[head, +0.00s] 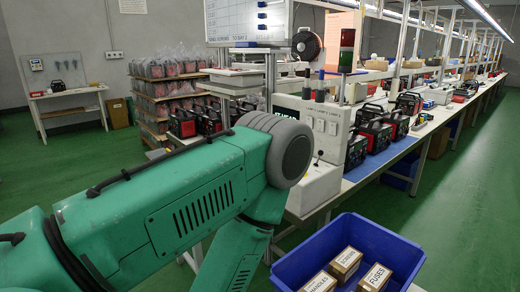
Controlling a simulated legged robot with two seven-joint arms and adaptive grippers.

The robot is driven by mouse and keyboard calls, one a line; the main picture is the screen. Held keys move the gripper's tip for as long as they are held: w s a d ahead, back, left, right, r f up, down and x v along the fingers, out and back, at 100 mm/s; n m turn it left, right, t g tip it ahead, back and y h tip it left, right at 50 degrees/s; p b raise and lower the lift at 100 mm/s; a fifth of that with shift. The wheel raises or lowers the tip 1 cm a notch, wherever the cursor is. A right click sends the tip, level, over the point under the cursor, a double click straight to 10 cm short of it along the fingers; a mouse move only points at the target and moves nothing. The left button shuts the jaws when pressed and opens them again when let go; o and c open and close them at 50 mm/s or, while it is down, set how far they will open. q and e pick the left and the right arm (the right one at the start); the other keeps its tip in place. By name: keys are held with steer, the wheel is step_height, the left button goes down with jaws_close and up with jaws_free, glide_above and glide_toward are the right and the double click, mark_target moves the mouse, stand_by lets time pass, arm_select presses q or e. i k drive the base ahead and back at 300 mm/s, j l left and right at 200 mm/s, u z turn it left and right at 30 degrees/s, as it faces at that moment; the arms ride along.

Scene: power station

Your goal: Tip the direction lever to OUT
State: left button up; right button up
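A pale control box (325,127) with small round knobs or sockets stands at the near end of the workbench, right of the picture's middle. Neither of my grippers is in view.
A blue bin (349,223) with cardboard boxes (346,262) stands at front right. Red and black machines (376,135) line the bench. A red and green signal lamp (347,50) stands behind the control box. Stacked machines (176,80) stand at back left. Green floor (480,180) is clear at right.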

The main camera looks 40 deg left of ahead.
mark_target(320, 153)
steer(key=u, duration=0.85)
steer(key=j+z, duration=0.1)
steer(key=z, duration=0.6)
steer(key=i+j+z, duration=0.1)
steer(key=j+z, duration=0.3)
steer(key=j, duration=0.3)
steer(key=j+z, duration=0.4)
steer(key=j, duration=0.25)
steer(key=k+j+z, duration=0.1)
steer(key=j+z, duration=0.25)
steer(key=j, duration=0.35)
steer(key=k+j, duration=0.1)
steer(key=j, duration=0.35)
steer(key=k+j, duration=0.1)
steer(key=j, duration=0.4)
steer(key=k+j, duration=0.1)
steer(key=j, duration=0.35)
steer(key=i+z, duration=0.05)
